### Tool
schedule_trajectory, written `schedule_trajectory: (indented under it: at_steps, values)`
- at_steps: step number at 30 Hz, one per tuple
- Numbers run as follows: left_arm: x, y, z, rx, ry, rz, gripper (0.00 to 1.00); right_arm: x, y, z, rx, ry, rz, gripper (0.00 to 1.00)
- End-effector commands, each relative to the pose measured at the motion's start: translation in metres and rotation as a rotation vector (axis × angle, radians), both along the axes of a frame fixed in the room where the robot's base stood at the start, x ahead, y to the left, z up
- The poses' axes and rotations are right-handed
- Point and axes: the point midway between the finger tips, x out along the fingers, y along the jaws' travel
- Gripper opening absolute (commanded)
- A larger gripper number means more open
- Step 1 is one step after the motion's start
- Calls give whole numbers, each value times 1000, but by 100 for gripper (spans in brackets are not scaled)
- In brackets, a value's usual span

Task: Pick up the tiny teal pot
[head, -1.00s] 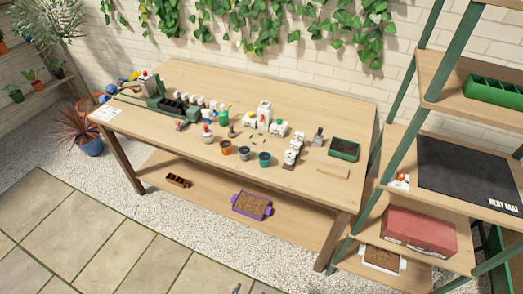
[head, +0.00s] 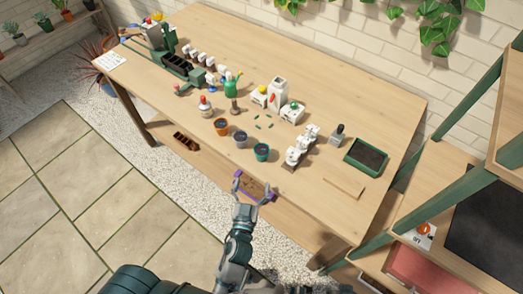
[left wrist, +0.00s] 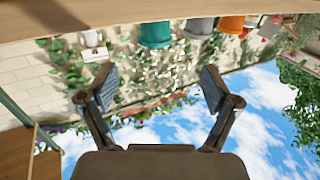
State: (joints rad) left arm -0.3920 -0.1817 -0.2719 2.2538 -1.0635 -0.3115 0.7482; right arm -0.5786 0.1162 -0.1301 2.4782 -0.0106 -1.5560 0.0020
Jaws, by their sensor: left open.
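The tiny teal pot (head: 261,152) stands upright near the front edge of the table (head: 352,205), with dark contents. A grey pot (head: 240,139) and an orange pot (head: 221,127) stand in a row to its left. My left gripper (head: 248,197) is open and empty in front of the table edge, below the teal pot in the picture and apart from it. In the left wrist view, which looks upside down, the open fingers (left wrist: 160,85) frame empty space. The teal pot (left wrist: 155,35) shows beyond them near the table edge. My right gripper does not show.
White figures (head: 302,145) stand close right of the teal pot. A green tray (head: 366,156) and a wooden strip (head: 343,187) lie farther right.

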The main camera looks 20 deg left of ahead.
Motion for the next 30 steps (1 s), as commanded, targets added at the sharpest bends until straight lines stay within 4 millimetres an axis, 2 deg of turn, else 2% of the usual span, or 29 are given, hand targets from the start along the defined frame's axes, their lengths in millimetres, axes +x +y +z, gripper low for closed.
schedule_trajectory:
  at_steps: [1,3,9,17,24,30]
  values:
    - [14,0,5,5,-6,-1,89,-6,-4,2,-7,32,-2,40]
    - [31,1,5,6,-6,-2,89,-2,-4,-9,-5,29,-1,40]
    - [69,5,2,4,-1,0,89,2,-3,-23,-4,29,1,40]
    - [90,9,2,2,0,0,89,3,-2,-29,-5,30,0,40]
    - [126,11,5,4,1,1,89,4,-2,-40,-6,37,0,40]
    - [132,11,4,1,3,1,89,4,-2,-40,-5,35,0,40]
